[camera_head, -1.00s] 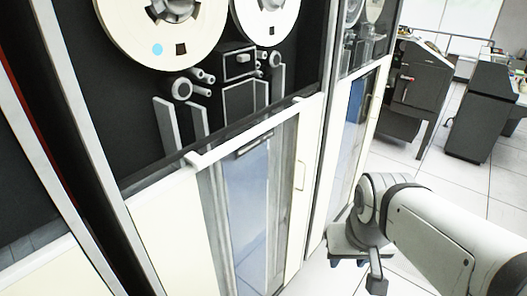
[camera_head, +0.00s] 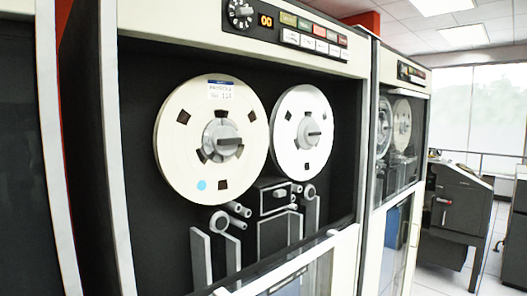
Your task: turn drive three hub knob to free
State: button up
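A tape drive cabinet fills the middle of the head view. Its left reel (camera_head: 190,150) is cream with a white and blue label, and a hub knob (camera_head: 229,142) with a grey bar sits at its centre. Its right reel (camera_head: 290,160) is white, with another hub knob (camera_head: 311,134) at its centre. The window over the reels looks lowered, with its top edge below them. I cannot tell which drive is number three. My gripper is not in view now.
A control panel (camera_head: 300,40) with a dial, an orange display and several buttons runs above the reels. A second tape drive (camera_head: 398,150) stands to the right. Dark machines (camera_head: 455,215) stand beyond it on open white floor.

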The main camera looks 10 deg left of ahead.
aim_at(226, 140)
jog(key=k, duration=1.3)
jog(key=u, duration=0.75)
jog(key=i, duration=1.15)
jog(key=u, duration=0.35)
